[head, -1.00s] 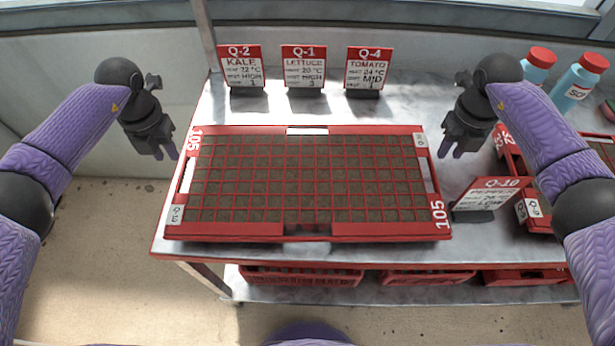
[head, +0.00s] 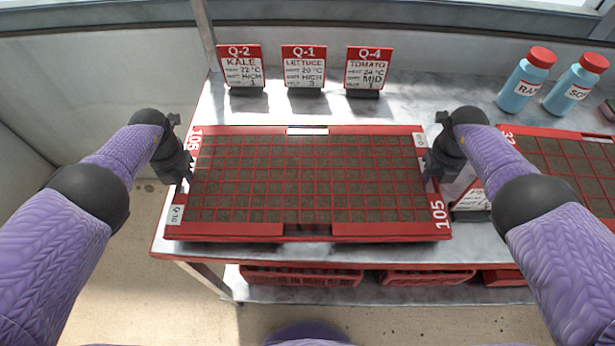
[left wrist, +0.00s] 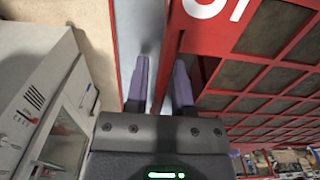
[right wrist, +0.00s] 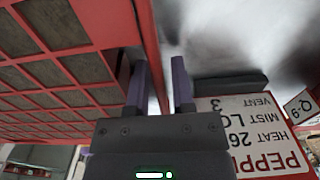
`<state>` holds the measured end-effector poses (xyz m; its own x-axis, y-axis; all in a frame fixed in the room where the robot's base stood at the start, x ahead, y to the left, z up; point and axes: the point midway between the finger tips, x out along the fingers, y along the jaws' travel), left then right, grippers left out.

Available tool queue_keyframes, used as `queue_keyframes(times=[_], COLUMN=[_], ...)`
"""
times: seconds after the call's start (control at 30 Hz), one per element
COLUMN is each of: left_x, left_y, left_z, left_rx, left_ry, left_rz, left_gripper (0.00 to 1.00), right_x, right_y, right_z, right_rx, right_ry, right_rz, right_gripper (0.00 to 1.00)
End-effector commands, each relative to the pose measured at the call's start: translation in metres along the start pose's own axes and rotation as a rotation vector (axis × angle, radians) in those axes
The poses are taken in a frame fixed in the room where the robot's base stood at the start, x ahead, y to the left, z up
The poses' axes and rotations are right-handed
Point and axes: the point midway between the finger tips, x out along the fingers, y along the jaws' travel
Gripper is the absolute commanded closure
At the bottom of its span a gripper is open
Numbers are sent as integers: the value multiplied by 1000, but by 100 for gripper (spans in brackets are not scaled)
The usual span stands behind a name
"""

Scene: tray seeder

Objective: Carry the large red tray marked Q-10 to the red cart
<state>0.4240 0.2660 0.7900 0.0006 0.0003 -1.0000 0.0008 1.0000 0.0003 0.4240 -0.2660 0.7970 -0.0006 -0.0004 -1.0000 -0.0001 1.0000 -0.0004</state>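The large red tray (head: 390,236) lies flat on the metal bench, with many soil-filled cells, the number 105 and a small Q-10 label at its front left corner. My left gripper (head: 186,184) is at the tray's left end; in the left wrist view its open fingers (left wrist: 160,85) stand either side of the red rim. My right gripper (head: 432,182) is at the tray's right end; in the right wrist view its open fingers (right wrist: 161,85) likewise straddle the rim. Neither is closed on it. I see no red cart in the head view.
Three signs stand behind the tray: Kale (head: 242,68), Lettuce (head: 304,68) and Tomato (head: 369,70). Two blue bottles (head: 524,85) and another red tray (head: 560,133) are at the right. A Pepper sign (right wrist: 245,125) stands close to my right gripper. Red crates (head: 300,277) sit on the shelf below.

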Motion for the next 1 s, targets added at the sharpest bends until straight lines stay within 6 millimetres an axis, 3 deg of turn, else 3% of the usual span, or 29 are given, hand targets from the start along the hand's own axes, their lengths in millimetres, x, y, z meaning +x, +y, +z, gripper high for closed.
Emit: queue_keyframes(times=[0.1,0.27,1.0], left_x=[0,0,0], left_y=[0,0,0], left_z=[0,0,0], left_rx=[0,-1,-1], left_ry=[0,1,2], left_rz=[0,0,0], left_gripper=[71,100,100], right_x=[0,0,-1], right_y=[0,0,0], right_z=[0,0,0], right_rx=[0,0,0], right_ry=[0,0,0], right_rz=[0,0,0], right_gripper=[71,100,100])
